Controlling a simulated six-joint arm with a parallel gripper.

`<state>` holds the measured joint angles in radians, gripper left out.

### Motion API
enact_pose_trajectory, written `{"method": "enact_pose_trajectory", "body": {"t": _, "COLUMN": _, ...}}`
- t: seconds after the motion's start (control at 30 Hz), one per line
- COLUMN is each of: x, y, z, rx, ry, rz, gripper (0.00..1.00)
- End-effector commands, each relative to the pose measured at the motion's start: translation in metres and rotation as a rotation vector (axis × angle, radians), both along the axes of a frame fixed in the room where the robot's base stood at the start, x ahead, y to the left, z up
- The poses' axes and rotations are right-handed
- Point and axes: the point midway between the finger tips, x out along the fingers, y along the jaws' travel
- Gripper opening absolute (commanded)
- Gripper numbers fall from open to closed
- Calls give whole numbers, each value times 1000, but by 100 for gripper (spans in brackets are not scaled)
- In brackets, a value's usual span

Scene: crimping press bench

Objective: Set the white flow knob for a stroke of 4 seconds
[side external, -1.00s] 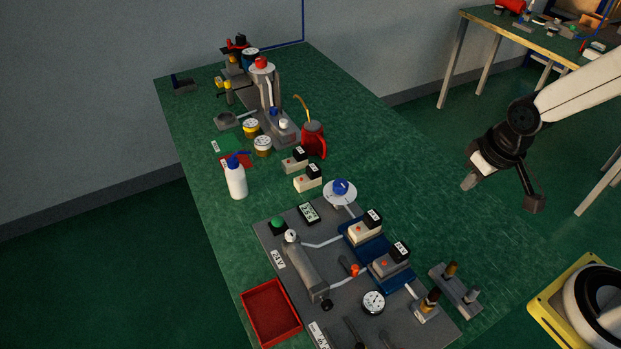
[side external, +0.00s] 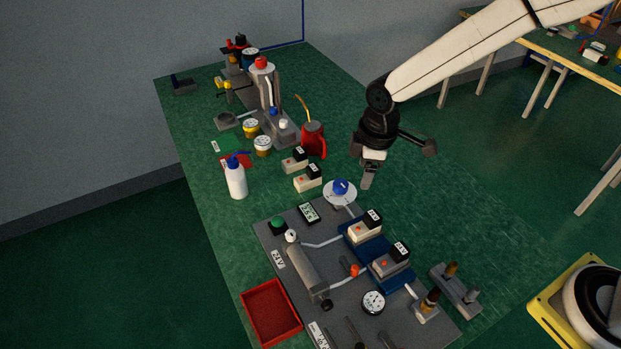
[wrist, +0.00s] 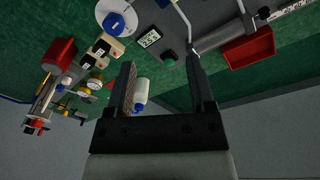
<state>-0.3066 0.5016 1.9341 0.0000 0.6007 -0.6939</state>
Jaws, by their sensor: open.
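A small white knob (side external: 291,236) sits on the upper end of a grey cylinder on the grey panel (side external: 263,237). Another small white knob (side external: 283,124) is beside a blue one on the press base farther back. I cannot tell from labels which is the flow knob. A digital display (side external: 309,212) stands on the panel; it also shows in the wrist view (wrist: 149,40), its digits too small to read surely. My gripper (side external: 368,180) is open and empty, in the air above and right of a blue knob on a white dial (side external: 340,189). Its fingers also show in the wrist view (wrist: 159,64).
A green button (side external: 278,223), a gauge (side external: 373,302) and two blocks on blue mounts (side external: 362,232) crowd the panel. A red tray (side external: 271,311) lies at its left. A white bottle (side external: 236,180) and red jug (side external: 314,140) stand behind.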

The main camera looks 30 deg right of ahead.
Motion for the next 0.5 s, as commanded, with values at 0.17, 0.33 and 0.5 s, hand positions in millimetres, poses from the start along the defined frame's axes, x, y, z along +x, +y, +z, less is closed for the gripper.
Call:
{"method": "enact_pose_trajectory", "body": {"t": 0.17, "x": 21, "y": 51, "z": -22, "rx": -29, "ry": 31, "rz": 278, "gripper": 69}}
{"method": "enact_pose_trajectory", "body": {"t": 0.33, "x": 32, "y": 99, "z": -43, "rx": -51, "ry": 55, "rz": 535, "gripper": 69}}
{"method": "enact_pose_trajectory", "body": {"t": 0.5, "x": 35, "y": 134, "z": -60, "rx": -65, "ry": 73, "rz": 728, "gripper": 69}}
